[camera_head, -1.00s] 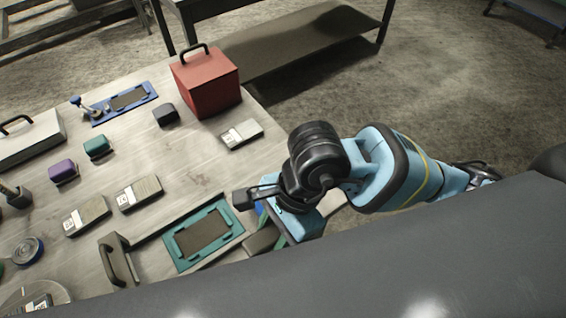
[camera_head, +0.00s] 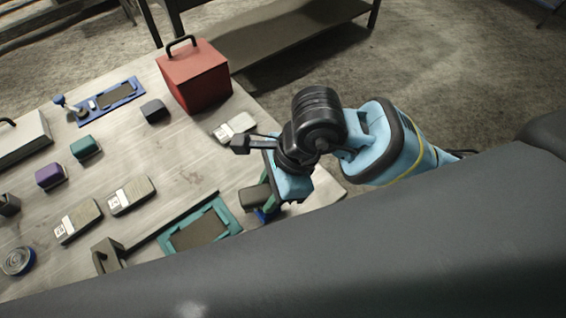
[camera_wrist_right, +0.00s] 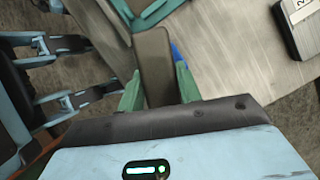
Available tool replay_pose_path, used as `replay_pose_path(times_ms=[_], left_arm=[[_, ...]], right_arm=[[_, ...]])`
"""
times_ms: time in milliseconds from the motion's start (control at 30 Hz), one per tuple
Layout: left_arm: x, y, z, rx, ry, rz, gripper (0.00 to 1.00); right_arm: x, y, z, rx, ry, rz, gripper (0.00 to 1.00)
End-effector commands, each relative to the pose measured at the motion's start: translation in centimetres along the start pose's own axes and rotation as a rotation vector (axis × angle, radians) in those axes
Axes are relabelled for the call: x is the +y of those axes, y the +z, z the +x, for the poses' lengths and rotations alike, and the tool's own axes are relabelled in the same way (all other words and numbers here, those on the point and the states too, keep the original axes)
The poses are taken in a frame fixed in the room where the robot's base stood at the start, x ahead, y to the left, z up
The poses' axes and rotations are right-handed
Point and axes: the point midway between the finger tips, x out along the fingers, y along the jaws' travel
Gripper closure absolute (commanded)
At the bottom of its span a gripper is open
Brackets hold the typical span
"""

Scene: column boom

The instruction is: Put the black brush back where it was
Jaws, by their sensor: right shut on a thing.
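My right gripper (camera_head: 262,190) has green fingers and is shut on a dark grey-brown block (camera_head: 254,198), which I take for the black brush. The block hangs over the near right part of the table, just right of the teal tray (camera_head: 235,214). In the right wrist view the block (camera_wrist_right: 154,62) stands out lengthwise between the green fingertips (camera_wrist_right: 157,92). Whether it touches the table is hard to tell. A small blue thing (camera_wrist_right: 177,53) shows partly behind it. My left gripper does not show in the head view.
White-labelled grey boxes (camera_head: 131,196) lie on the table (camera_head: 165,165), one close to my right wrist. A red box (camera_head: 195,80), a dark block (camera_head: 155,111) and a blue tray (camera_head: 139,93) stand farther back. A dark handle (camera_head: 107,252) is at the front. The table's middle is fairly clear.

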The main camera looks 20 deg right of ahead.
Motion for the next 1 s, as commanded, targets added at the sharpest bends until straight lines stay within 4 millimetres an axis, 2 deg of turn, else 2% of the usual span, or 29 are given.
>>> replay_pose_path(times_ms=[33,200,333,633,733,833,1000], left_arm=[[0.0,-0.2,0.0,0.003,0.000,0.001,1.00],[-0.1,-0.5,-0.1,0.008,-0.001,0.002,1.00],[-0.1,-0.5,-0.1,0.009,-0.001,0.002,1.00],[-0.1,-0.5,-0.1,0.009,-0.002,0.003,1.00],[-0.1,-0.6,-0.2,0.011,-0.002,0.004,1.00],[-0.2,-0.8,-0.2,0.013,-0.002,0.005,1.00],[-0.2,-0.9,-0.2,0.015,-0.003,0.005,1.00]], right_arm=[[-1.1,-0.7,-0.3,0.001,-0.002,0.006,0.87],[-4.2,-2.6,-0.7,0.001,-0.002,0.004,0.87],[-5.6,-3.4,-0.9,-0.001,-0.001,0.000,0.87],[-6.4,-4.0,-1.0,-0.001,-0.001,-0.001,0.87],[-7.5,-4.7,-1.2,0.000,-0.002,0.002,0.87],[-7.2,-5.3,0.6,-0.001,0.003,0.001,0.87],[-7.3,-5.9,2.0,-0.001,-0.001,-0.001,0.87]])
